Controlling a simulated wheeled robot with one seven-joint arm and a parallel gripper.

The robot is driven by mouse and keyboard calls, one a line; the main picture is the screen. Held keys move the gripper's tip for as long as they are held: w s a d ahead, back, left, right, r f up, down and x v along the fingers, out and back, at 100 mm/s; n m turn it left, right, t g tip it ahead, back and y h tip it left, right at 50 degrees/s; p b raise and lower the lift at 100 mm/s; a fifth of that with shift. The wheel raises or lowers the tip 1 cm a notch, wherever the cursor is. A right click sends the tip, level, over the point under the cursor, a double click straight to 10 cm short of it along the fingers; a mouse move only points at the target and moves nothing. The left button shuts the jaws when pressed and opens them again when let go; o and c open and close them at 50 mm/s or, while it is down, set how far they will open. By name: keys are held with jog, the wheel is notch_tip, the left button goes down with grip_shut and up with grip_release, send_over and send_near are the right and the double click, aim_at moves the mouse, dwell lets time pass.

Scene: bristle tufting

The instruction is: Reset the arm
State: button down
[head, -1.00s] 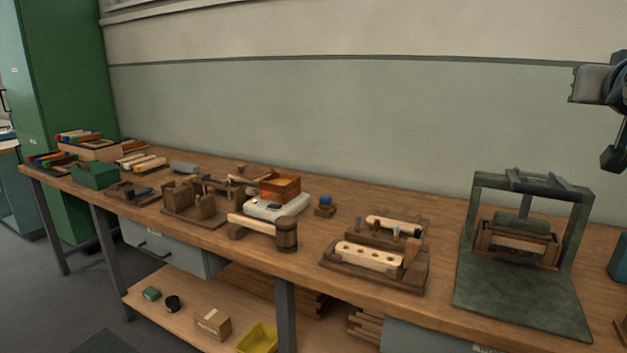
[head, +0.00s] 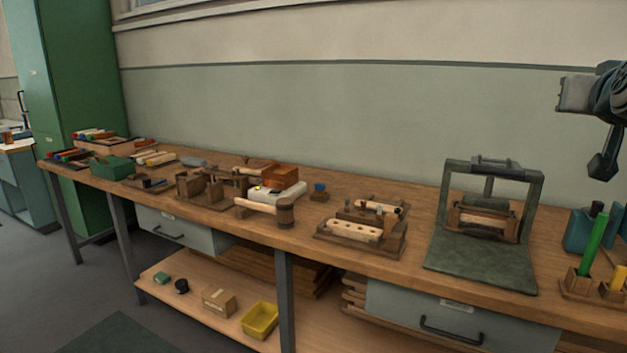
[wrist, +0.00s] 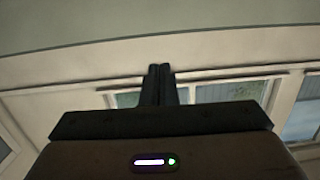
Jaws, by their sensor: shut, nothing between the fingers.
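My gripper shows in the wrist view (wrist: 160,72), its two dark fingers together with nothing between them. Behind the fingers are only wall and windows. In the head view my gripper (head: 601,168) hangs at the upper right, in the air above the right part of the bench. It touches nothing there.
A long wooden bench (head: 395,262) runs along the wall. On it stand a dark green press frame (head: 450,215), a drilled wooden block in a jig (head: 354,230), a mallet (head: 285,213), a copper-coloured box (head: 281,176) and a holder with a green stick (head: 593,245). A green cabinet (head: 85,75) stands at left.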

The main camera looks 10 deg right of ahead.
jog(key=w+a+f+n+g+y+p, duration=0.2)
jog(key=a+f+y+p, duration=0.3)
jog(key=a, duration=0.4)
jog(key=w+a+f+n+g+y+p, duration=0.2)
jog(key=a+f+p, duration=0.45)
jog(key=a, duration=0.25)
jog(key=s+a+f+n+g+y+p, duration=0.1)
jog(key=s+a+f+n+g+p, duration=0.1)
jog(key=s+a+f+g+p, duration=0.5)
jog(key=s+a+f, duration=0.4)
jog(key=s+a, duration=0.2)
jog(key=shift+s+a+f+y+p, duration=0.25)
jog(key=shift+s+f+y+p, duration=0.05)
jog(key=shift+s+y, duration=0.1)
